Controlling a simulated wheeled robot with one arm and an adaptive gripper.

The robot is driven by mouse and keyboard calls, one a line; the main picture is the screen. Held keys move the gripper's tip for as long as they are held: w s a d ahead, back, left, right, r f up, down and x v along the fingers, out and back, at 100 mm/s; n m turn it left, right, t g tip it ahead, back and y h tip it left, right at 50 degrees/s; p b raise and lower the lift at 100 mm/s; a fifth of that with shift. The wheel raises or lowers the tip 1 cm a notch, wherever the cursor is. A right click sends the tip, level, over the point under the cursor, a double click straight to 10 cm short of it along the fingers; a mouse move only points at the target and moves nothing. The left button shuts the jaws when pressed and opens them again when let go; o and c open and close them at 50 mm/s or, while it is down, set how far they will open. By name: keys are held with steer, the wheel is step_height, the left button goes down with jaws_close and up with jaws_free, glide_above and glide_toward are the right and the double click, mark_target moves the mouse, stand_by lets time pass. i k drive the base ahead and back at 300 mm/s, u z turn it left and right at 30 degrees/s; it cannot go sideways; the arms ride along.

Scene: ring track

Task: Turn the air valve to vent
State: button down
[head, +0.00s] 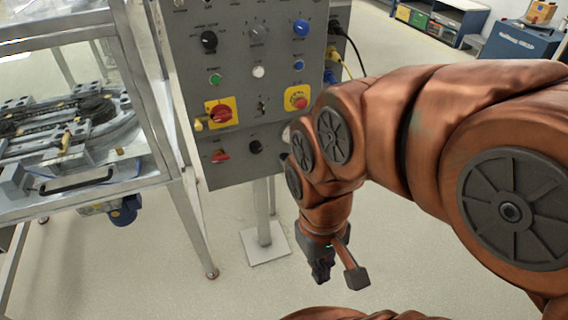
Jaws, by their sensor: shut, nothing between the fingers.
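A grey control panel (205,75) stands on a post and carries several knobs and buttons. A red rotary handle on a yellow plate (221,113) sits at its left side. A smaller red knob (221,156) is below it, at the lower left. The labels are too small to read, so I cannot tell which one is the air valve or how it is set. My gripper (338,275) is shut and empty. It points down in front of the floor, below and to the right of the panel, apart from it. My arm hides part of the panel's lower right.
A yellow plate with a red button (297,98) and a black knob (256,147) are also on the panel. A metal-framed machine (160,165) stands close at the left. The post's base plate (267,250) is on the floor. Cables hang at the panel's right.

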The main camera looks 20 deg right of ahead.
mark_target(219, 157)
steer(key=z, duration=2.05)
steer(key=k, duration=1.45)
steer(key=u, duration=2.05)
steer(key=i, duration=0.5)
